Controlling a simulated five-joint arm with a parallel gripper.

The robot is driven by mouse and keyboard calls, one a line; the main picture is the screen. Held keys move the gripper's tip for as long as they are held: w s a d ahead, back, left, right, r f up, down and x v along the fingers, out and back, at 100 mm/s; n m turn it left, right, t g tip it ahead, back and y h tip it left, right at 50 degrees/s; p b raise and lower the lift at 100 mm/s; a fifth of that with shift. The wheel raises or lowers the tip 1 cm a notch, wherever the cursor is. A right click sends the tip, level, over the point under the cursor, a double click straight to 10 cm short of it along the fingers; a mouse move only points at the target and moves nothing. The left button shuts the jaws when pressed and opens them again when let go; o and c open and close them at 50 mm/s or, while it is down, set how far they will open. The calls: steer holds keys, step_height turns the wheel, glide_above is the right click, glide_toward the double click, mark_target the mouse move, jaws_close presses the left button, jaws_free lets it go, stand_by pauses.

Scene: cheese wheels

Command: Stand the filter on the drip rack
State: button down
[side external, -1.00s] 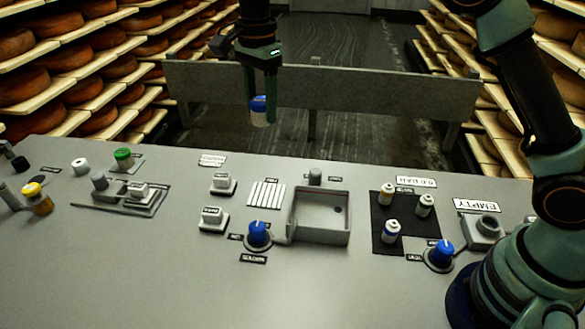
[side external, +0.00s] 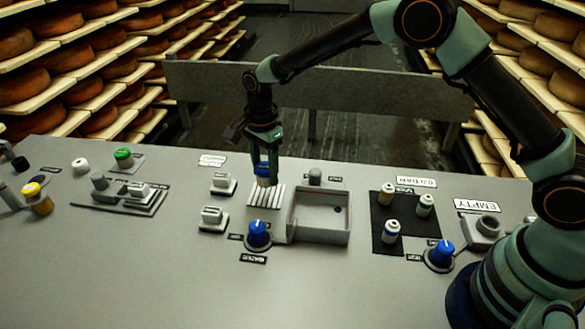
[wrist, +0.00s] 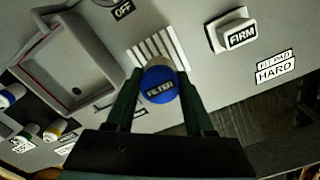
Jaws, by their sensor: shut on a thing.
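The filter (wrist: 159,84) is a small cylinder with a blue top lettered FILTER and a pale lower body. My gripper (side external: 265,160) is shut on the filter, with one finger on each side of it; the wrist view also shows my gripper (wrist: 158,92). In the side view the filter (side external: 263,180) is upright over the drip rack (side external: 266,196), a set of white parallel slats. In the wrist view the filter covers the near end of the rack (wrist: 152,47). I cannot tell whether its base touches the slats.
A grey basin (side external: 320,228) stands right of the rack, with a blue knob (side external: 257,235) in front. Two labelled blocks (side external: 222,183) stand at left. A black mat (side external: 403,238) at right holds several small bottles. A grey rail (side external: 390,100) runs behind the console.

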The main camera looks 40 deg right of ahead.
mark_target(266, 183)
steer(key=shift+f, duration=1.9)
steer(key=shift+f, duration=0.15)
steer(key=shift+c, duration=1.4)
jaws_free()
